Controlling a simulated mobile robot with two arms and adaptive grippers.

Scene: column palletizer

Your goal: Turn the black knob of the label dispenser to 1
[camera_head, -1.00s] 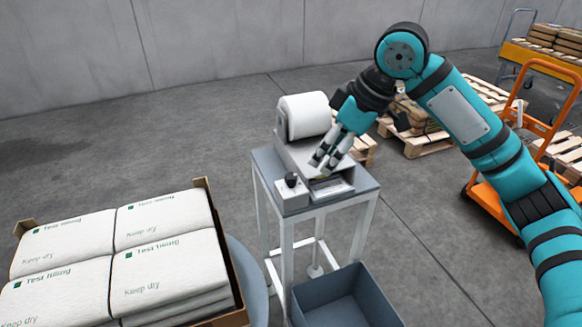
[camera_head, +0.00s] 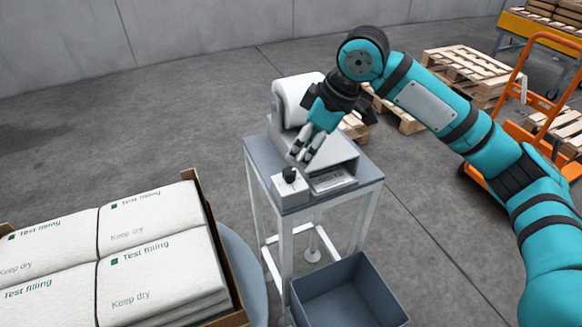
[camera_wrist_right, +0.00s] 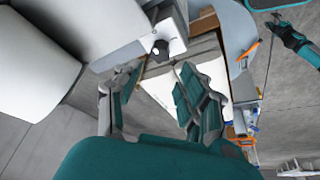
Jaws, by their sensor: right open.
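The label dispenser (camera_head: 343,152) is a grey box on a small stand, with a white roll (camera_head: 296,101) on top. Its black knob (camera_head: 289,175) stands on a small light block at the front left. In the right wrist view the knob (camera_wrist_right: 160,47) shows just beyond the fingertips. I cannot read its setting. My right gripper (camera_head: 303,153) is open and empty, pointing down, above and slightly right of the knob, apart from it. In the wrist view its fingers (camera_wrist_right: 160,72) are spread. A dark hand, likely my left gripper (camera_wrist_right: 290,37), shows at the upper right there; its jaws are unclear.
A carton (camera_head: 196,190) of white bags stands at the left front. A blue-grey bin (camera_head: 345,262) sits below the stand (camera_head: 372,176). Pallets (camera_head: 470,68) and an orange trolley (camera_head: 518,125) are at the right. The floor behind the carton is clear.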

